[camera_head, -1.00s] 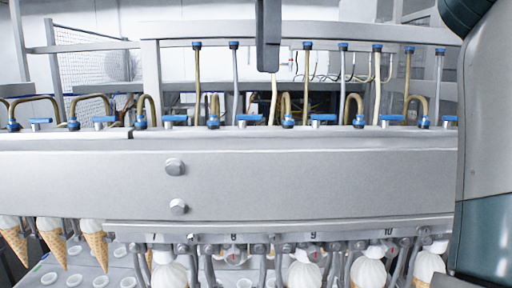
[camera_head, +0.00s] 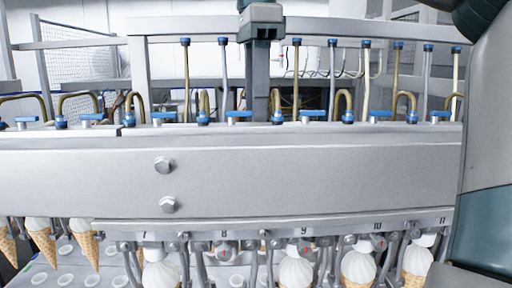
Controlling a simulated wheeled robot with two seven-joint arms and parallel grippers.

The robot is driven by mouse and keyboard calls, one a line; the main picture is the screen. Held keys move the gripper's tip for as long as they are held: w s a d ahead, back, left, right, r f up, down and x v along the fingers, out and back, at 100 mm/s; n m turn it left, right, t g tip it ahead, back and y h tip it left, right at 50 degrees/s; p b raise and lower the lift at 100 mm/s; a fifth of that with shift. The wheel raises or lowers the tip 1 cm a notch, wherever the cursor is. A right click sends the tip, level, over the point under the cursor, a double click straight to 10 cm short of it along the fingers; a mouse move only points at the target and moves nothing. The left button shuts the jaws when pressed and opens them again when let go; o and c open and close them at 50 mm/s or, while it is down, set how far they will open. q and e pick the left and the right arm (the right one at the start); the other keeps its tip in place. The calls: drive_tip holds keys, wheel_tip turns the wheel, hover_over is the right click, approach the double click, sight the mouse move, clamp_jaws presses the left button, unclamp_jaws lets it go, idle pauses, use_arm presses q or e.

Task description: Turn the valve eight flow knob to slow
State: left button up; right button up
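The label 8 (camera_head: 223,233) is on the lower edge of the long grey machine beam. Below it is a small round pale knob (camera_head: 226,251) with a red mark, the valve eight flow knob, partly hidden among metal fittings. Its exact setting is too small to read. My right gripper (camera_head: 260,108) hangs down from the top centre of the head view, its fingers reaching down to the row of blue levers above the beam. It is seen edge-on, well above the knob, not touching it. Whether its fingers are open or shut does not show. My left gripper is not in view.
Blue levers (camera_head: 239,115) and bent tubes line the top of the beam (camera_head: 320,175). Similar knobs sit under labels 9 (camera_head: 304,231) and 10 (camera_head: 377,226). Filled cones (camera_head: 296,268) stand below. My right arm fills the right edge.

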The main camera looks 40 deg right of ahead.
wheel_tip(320, 180, down, 9)
drive_tip(key=shift+d+r+p, duration=0.1)
drive_tip(key=shift+p, duration=1)
drive_tip(key=shift+c, duration=0.4)
clamp_jaws()
